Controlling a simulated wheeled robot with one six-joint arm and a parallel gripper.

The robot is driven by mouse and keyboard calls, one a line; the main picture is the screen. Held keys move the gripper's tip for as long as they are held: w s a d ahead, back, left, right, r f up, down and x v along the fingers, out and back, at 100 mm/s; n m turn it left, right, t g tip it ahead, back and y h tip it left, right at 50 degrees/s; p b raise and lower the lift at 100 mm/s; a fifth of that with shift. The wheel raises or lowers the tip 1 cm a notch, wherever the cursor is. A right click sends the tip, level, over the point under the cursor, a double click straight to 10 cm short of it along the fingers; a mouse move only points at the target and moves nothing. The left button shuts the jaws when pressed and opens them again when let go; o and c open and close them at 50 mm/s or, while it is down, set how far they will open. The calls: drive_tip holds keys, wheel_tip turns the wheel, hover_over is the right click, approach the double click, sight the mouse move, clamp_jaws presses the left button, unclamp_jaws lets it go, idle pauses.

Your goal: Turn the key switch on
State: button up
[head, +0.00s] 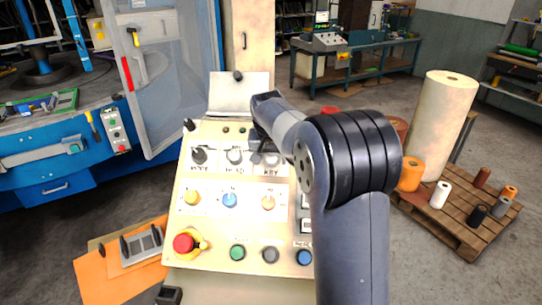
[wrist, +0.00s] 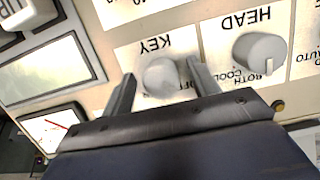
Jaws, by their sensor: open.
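The key switch (wrist: 160,76) is a pale grey round knob on a white plate marked KEY, seen upside down in the wrist view. Part of an OFF label shows beside it, half hidden by a finger. My gripper (wrist: 161,72) is open, with one finger on each side of the knob. Whether the fingers touch it, and which way the switch points, I cannot tell. In the head view my gripper (head: 262,150) is over the upper right of the control panel (head: 215,222), mostly covering the switch.
The HEAD selector (wrist: 259,53) stands close beside the gripper. Lower on the panel are coloured buttons and a red emergency stop (head: 184,243). A blue machine (head: 60,185) is at left. A pallet (head: 440,222) with rolls is at right. Open floor lies behind.

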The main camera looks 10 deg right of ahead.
drive_tip(key=shift+w+d+f, duration=0.1)
drive_tip(key=shift+w+f, duration=0.05)
drive_tip(key=shift+f, duration=0.25)
drive_tip(key=shift+c, duration=0.4)
drive_tip(key=c, duration=0.9)
